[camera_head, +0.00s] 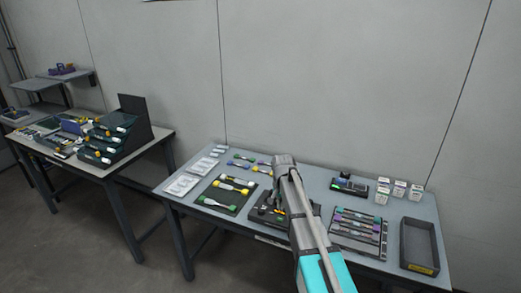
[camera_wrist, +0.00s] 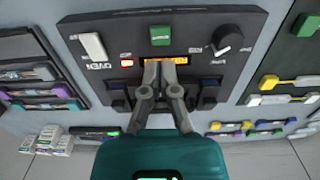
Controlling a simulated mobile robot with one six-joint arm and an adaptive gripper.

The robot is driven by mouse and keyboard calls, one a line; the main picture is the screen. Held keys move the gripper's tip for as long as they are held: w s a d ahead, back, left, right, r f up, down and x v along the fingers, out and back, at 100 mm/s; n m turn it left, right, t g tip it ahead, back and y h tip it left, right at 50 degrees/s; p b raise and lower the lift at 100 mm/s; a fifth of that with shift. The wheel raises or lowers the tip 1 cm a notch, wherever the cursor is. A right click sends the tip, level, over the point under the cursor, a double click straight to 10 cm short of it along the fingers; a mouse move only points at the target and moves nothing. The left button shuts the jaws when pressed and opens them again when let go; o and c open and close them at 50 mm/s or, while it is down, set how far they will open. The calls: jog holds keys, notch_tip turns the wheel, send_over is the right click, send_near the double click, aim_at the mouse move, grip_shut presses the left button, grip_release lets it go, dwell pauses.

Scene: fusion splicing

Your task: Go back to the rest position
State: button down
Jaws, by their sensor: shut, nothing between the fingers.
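My gripper (camera_wrist: 160,68) is shut and empty in the wrist view. Its closed fingertips are over a dark panel device (camera_wrist: 180,30), in front of an orange display strip; whether they touch it cannot be told. In the head view my arm reaches over the table, hiding part of this device (camera_head: 264,211) and the gripper's fingers.
The grey table (camera_head: 318,185) also bears a dark mat with coloured tools (camera_head: 226,196), a tray of purple-ended holders (camera_head: 358,232), small white boxes (camera_head: 399,189), a small black device (camera_head: 349,185) and an empty dark bin (camera_head: 419,246). A second table with stacked trays (camera_head: 108,140) stands at left.

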jog(key=s+d+n, duration=0.1)
jog(key=s+n, duration=0.1)
jog(key=s, duration=1)
jog(key=s+d+r+n+p, duration=0.1)
jog(key=s+d+n, duration=0.1)
jog(key=s, duration=1)
jog(key=shift+d+n, duration=0.3)
jog(key=shift+n, duration=0.5)
dwell(4.8)
